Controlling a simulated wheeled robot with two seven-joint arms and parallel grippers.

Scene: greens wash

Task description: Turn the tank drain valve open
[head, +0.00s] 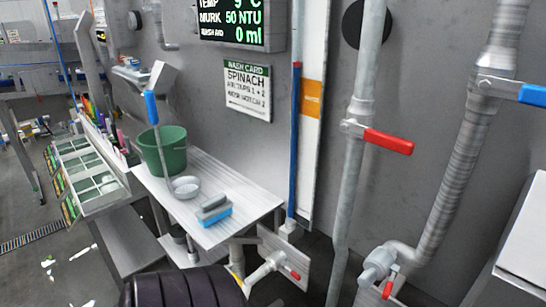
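Several valves show in the head view, and no label tells which is the tank drain valve. A red-lever valve (388,142) sits on the vertical grey pipe, its lever sticking out to the right across the pipe. A blue-lever valve (531,95) sits on the pipe at the far right, its lever also pointing right. Low down, a pipe fitting with a small red handle (294,275) stands by the bench, and another small red handle (389,289) hangs below a pipe elbow at bottom right. Neither of my grippers shows.
A dark ribbed cylinder (182,287) fills the bottom edge. Trays (99,185) stand at left. A white-topped box (525,235) is at right.

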